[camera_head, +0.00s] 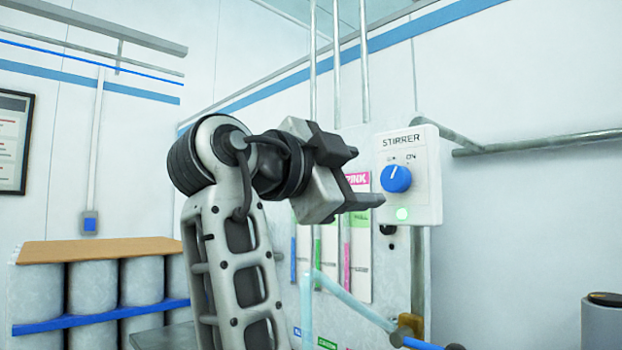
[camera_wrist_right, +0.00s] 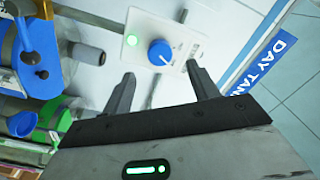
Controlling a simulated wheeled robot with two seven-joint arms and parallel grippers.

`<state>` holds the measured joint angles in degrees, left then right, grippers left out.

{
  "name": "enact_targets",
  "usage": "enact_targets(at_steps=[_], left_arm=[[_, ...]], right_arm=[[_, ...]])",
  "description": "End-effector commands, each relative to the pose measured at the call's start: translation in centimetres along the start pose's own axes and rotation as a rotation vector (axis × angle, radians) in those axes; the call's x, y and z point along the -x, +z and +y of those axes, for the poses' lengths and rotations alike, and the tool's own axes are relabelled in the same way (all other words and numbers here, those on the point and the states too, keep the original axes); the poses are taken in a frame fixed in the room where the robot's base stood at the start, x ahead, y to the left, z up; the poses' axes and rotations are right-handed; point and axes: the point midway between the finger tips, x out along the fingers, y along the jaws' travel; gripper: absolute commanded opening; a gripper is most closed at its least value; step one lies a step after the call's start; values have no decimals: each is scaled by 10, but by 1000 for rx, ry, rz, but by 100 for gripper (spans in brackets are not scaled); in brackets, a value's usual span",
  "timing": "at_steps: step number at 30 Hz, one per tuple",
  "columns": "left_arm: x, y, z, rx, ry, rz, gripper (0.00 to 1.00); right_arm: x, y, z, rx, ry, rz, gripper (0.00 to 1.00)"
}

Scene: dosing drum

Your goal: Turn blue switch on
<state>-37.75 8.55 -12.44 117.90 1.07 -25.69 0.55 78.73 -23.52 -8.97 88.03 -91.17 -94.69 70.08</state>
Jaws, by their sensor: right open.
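The blue switch (camera_head: 396,178) is a round knob with a white pointer line on a white box labelled STIRRER (camera_head: 425,165). Its pointer tilts slightly right of upright, towards the ON mark. A green light (camera_head: 403,214) glows below the knob. The knob also shows in the right wrist view (camera_wrist_right: 160,52), ahead of the fingertips. My right gripper (camera_head: 366,178) is open and empty, just left of the knob and apart from it as far as I can tell. Its two fingers also show in the right wrist view (camera_wrist_right: 160,82). My left gripper is out of both views.
A board with coloured strips (camera_head: 360,255) hangs behind my right gripper. A light blue pipe (camera_head: 350,301) runs below the box. Grey wall pipes (camera_head: 540,142) are at the right. Grey drums (camera_head: 92,290) stand at the lower left. A blue DAY TANK sign (camera_wrist_right: 267,72) shows in the wrist view.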

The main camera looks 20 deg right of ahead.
Motion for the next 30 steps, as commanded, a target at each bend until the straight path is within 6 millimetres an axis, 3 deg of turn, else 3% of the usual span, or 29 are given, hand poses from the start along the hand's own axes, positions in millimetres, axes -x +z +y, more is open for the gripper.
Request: enact_targets(at_steps=[6, 12, 18, 30], left_arm=[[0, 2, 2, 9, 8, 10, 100], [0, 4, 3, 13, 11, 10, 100], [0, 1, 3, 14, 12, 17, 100], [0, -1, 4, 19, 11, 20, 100]], right_arm=[[51, -1, 0, -2, -3, 4, 59], [80, -1, 0, -3, 0, 3, 59], [88, 0, 0, -1, 2, 2, 59], [88, 0, 0, -1, 2, 2, 59]])
